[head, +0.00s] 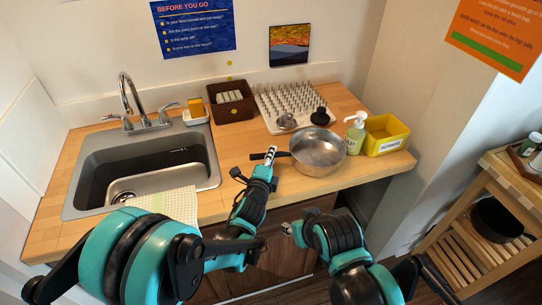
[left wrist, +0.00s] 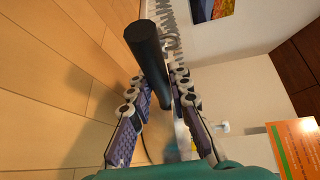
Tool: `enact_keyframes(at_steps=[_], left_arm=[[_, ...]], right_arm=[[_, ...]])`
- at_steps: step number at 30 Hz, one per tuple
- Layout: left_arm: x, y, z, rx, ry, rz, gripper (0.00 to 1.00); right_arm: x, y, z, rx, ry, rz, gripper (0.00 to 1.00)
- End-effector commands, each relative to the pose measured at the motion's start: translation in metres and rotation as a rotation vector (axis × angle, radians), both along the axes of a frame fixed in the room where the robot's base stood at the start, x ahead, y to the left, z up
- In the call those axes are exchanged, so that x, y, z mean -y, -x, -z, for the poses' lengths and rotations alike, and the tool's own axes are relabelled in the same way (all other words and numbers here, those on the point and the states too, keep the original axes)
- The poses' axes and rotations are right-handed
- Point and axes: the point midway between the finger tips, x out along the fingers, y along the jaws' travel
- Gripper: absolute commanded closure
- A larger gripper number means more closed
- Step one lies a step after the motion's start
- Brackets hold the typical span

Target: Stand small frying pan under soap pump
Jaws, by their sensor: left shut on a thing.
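The small frying pan (head: 318,152), a shiny metal pan with a dark handle, is at the front right of the wooden counter in the head view. Its handle points left. My left gripper (head: 270,157) is shut on the handle. In the left wrist view, the black handle (left wrist: 150,62) runs between the fingers of my left gripper (left wrist: 158,95). I cannot tell whether the pan touches the counter. The soap pump (head: 355,133), a pale green bottle with a white pump head, stands upright just right of the pan. My right gripper (head: 289,229) is below the counter's front edge, its fingers unclear.
A yellow bin (head: 386,135) stands right of the soap pump. Behind the pan are a spiked drying rack (head: 297,98) and a black item (head: 321,117). A brown basket (head: 231,101) and the sink (head: 145,165) are to the left. A wooden shelf (head: 490,215) stands at right.

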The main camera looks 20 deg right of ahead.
Motion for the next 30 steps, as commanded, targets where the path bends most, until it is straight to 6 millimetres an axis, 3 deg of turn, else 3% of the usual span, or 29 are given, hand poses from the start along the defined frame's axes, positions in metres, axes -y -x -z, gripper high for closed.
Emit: enact_keyframes(at_steps=[1,2,3,4,16,30], left_arm=[[0.000,0.000,0.003,0.001,0.003,0.001,1.00],[0.000,0.000,0.002,0.000,0.000,0.000,0.74],[0.000,0.000,0.002,0.000,0.000,0.000,0.63],[0.000,0.000,0.002,0.000,0.000,0.000,0.61],[-0.001,0.002,-0.004,0.000,0.000,0.000,0.61],[-0.045,0.086,-0.018,0.001,0.001,0.001,0.61]], right_arm=[[0.000,0.000,0.003,0.000,0.000,0.000,0.60],[0.000,0.000,0.002,0.000,0.000,0.000,0.60],[0.000,0.000,0.002,0.000,0.000,0.000,0.60],[0.000,0.000,0.002,0.000,0.000,0.000,0.60],[0.000,0.000,-0.004,0.000,0.000,0.000,0.60],[0.000,0.000,-0.021,0.000,0.000,0.000,0.60]])
